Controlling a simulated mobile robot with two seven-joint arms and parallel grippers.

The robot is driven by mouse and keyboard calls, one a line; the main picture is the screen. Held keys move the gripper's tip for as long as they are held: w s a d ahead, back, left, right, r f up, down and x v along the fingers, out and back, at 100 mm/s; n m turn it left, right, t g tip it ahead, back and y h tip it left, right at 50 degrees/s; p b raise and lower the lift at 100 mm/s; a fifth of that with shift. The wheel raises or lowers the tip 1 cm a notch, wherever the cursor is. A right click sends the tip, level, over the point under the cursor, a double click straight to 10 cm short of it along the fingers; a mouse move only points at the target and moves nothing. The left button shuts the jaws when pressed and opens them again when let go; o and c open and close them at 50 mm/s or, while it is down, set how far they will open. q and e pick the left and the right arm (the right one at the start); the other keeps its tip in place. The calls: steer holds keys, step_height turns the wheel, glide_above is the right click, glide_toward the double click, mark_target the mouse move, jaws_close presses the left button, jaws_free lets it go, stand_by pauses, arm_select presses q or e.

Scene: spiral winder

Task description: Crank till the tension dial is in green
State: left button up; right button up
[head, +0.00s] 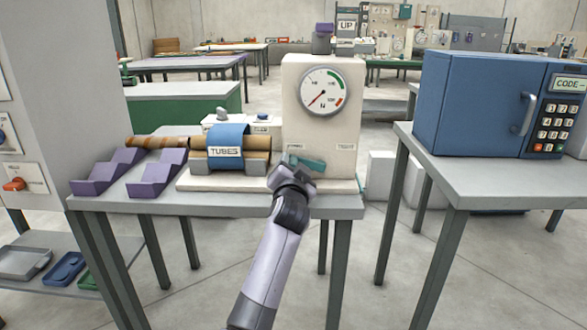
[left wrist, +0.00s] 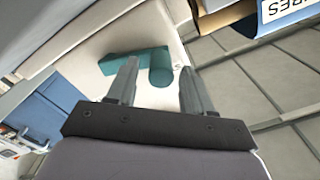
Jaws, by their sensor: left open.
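The tension dial (head: 322,91) is a round white gauge on the upper front of a cream winder housing (head: 342,138). Its red needle points to the lower left, away from the green band at the upper right. A teal crank (head: 308,164) sits low on the housing's front, partly hidden by my left gripper (head: 292,168). In the left wrist view the crank (left wrist: 130,58) shows its arm and a rounded handle. The handle appears between the two open fingers (left wrist: 158,72), with gaps at both sides; contact is not visible. My right gripper is out of view.
Left of the housing is a blue-banded roll labelled TUBES (head: 227,140), with purple cradles (head: 157,174) beside it on the grey table (head: 235,205). A blue keypad cabinet (head: 475,102) stands on a separate table at the right.

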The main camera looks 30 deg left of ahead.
arm_select(q)
steer(key=shift+w+a, duration=0.2)
steer(key=shift+w, duration=0.1)
